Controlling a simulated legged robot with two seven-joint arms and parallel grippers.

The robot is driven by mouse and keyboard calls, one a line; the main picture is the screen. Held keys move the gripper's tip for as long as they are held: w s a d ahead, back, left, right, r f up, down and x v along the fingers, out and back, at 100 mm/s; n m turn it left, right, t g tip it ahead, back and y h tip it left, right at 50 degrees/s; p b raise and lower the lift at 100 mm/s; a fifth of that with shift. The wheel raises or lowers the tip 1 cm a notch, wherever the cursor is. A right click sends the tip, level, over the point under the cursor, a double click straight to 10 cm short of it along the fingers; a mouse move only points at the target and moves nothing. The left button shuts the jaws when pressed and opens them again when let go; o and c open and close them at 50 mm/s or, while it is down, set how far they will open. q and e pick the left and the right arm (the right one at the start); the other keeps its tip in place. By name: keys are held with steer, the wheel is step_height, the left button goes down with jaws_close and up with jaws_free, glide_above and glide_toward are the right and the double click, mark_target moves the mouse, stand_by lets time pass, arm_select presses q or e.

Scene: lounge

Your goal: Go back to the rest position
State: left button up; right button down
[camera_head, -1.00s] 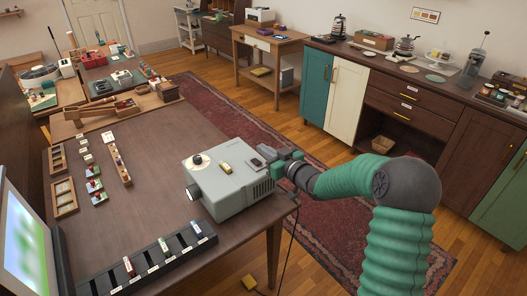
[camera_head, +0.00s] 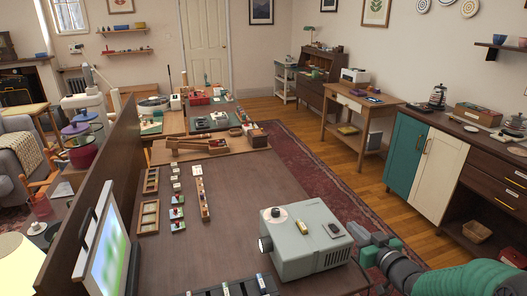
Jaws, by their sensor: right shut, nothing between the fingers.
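My right gripper (camera_head: 369,252) is at the lower right, just past the right side of the grey projector (camera_head: 303,236). Its green jaws are small in the view and close to the projector's side and the table edge; I cannot tell whether they touch it. The gripper is shut and holds nothing. My right arm runs from it to the lower right corner. My left gripper is not in view.
The projector stands on the dark wooden table (camera_head: 246,220), with a slotted rack (camera_head: 238,287) in front of it. A lit screen (camera_head: 105,243) stands at the left. Small trays and blocks lie beyond. Open wooden floor (camera_head: 345,180) and a red rug (camera_head: 290,165) lie right of the table.

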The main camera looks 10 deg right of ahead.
steer(key=s+a+f+g+p, duration=0.3)
steer(key=s+a+g+p, duration=0.7)
steer(key=s+a, duration=1)
steer(key=s+g, duration=0.3)
steer(key=shift+f+m+h, duration=0.15)
steer(key=shift+m+h, duration=0.15)
steer(key=shift+h, duration=0.1)
steer(key=shift+a, duration=0.3)
steer(key=shift+d, duration=0.15)
